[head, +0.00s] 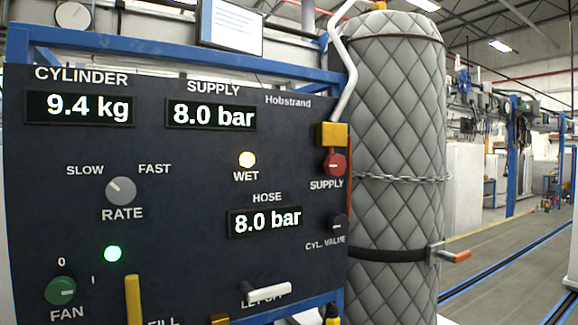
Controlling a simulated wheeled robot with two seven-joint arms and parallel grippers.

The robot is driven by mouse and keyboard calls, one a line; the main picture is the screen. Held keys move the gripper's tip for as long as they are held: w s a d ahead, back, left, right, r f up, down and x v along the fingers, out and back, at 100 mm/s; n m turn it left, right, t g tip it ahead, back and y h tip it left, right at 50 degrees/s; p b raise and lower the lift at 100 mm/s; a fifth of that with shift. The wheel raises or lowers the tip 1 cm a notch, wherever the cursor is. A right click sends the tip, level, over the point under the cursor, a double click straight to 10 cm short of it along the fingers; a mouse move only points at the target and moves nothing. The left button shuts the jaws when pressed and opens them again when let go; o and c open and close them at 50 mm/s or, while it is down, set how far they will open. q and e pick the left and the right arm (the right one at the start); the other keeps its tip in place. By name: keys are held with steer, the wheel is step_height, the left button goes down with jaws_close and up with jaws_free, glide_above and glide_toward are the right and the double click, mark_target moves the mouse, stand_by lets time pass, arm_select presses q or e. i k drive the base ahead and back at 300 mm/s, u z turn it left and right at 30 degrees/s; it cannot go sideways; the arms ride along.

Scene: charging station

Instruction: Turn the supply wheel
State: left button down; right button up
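The supply wheel (334,163) is a small red round handle at the right edge of the dark panel (190,240), just below a yellow block (333,134) and above the word SUPPLY. The supply display (211,115) reads 8.0 bar. The hose display (265,220) also reads 8.0 bar. The cylinder display (80,108) reads 9.4 kg. The wheel's turned position cannot be told from this view. Neither of my grippers shows in the head view.
A black cylinder valve knob (339,223) sits below the wheel. A quilted grey tank (393,130) stands close to the right, with an orange-tipped handle (455,256). A white lever (269,292) and a yellow lever (133,300) stick out low. Floor at right is mostly open.

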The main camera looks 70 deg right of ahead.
mark_target(335, 165)
steer(key=i, duration=0.1)
steer(key=z, duration=1.4)
